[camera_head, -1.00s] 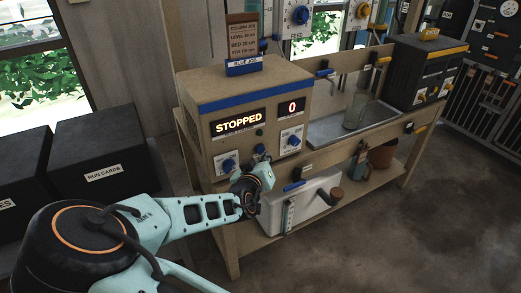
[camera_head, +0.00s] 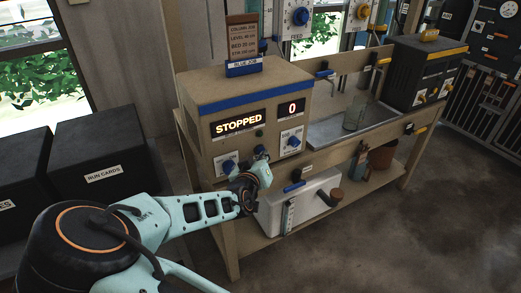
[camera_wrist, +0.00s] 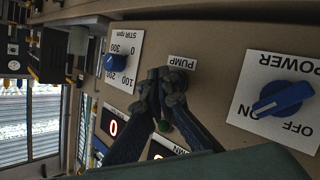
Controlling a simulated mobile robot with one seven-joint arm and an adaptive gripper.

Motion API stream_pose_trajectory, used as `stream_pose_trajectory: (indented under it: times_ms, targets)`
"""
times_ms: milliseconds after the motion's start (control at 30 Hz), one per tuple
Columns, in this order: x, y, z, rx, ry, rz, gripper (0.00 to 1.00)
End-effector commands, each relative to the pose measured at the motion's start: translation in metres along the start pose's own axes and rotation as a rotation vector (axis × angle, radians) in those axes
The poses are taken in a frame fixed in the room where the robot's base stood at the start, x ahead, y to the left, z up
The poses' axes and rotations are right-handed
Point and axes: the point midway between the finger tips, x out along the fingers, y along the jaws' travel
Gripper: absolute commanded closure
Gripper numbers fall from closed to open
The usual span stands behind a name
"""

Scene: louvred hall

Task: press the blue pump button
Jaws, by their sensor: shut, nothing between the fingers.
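The control box (camera_head: 222,150) has a blue stripe and displays reading STOPPED (camera_head: 238,123) and 0 (camera_head: 291,107). My gripper (camera_head: 261,155) is at the lower middle of its front, between two blue knobs. In the wrist view the panel appears upside down. My gripper (camera_wrist: 165,75) is shut and empty there, its tips just beside the PUMP label (camera_wrist: 183,62). I cannot tell whether the tips touch the panel.
The power knob (camera_wrist: 284,98) and the stirrer knob (camera_wrist: 117,62) flank my fingers. A small green lamp (camera_wrist: 163,125) sits beyond them. A white tank (camera_head: 305,200) stands on the lower shelf. A glass beaker (camera_head: 354,116) stands in a tray at right.

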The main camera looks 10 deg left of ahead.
Motion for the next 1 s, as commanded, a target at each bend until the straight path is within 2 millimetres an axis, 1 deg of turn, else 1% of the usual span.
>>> stream_pose_trajectory:
  times_ms: [567,1000]
  targets:
    - [0.0002,-0.0001,-0.0002,0.000,0.000,0.000,1.00]
    - [0.0065,-0.0047,-0.0053,0.001,0.002,0.000,1.00]
